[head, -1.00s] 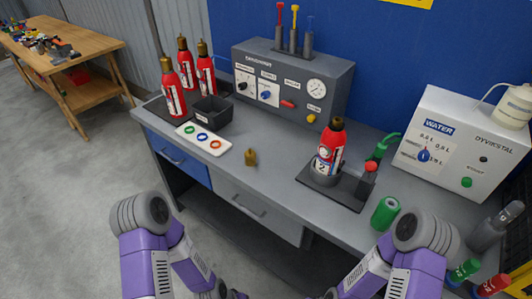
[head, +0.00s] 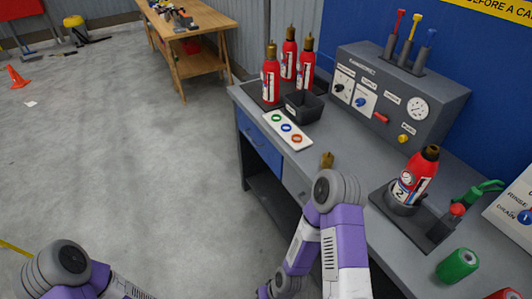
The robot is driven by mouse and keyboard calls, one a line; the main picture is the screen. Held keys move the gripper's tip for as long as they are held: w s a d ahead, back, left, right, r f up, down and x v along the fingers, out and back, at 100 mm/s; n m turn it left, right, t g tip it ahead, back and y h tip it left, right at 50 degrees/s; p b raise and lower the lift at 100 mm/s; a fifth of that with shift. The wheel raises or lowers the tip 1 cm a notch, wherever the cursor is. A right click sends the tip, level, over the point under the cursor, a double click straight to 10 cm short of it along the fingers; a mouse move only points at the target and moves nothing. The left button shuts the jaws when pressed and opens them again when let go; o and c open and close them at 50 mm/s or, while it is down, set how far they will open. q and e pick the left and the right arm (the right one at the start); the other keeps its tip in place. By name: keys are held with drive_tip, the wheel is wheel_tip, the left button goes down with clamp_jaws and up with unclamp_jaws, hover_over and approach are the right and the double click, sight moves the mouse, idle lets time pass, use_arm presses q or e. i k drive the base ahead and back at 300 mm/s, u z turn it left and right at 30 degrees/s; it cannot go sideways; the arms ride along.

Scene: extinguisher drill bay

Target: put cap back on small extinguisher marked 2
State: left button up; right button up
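The small extinguisher marked 2 (head: 408,184) is red with a white label. It stands in a dark round holder on a black base plate (head: 432,236) on the bench, at the right of the head view. Its brass-coloured top lacks the taller knob seen on the other extinguishers. A small brass cap (head: 327,160) stands loose on the bench, left of the extinguisher and just beyond my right arm. Both of my arms show at the bottom of the head view, but neither gripper's fingers can be seen.
Several red capped extinguishers (head: 271,80) stand at the bench's back left, near a black bin (head: 303,107) and a white ringed tray (head: 287,130). A grey control box (head: 400,95) stands behind. A green cylinder (head: 457,265) is at right. The floor at left is open.

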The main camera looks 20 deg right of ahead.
sight(419, 172)
drive_tip(key=u, duration=0.4)
drive_tip(key=i, duration=1.3)
drive_tip(key=z, duration=3.5)
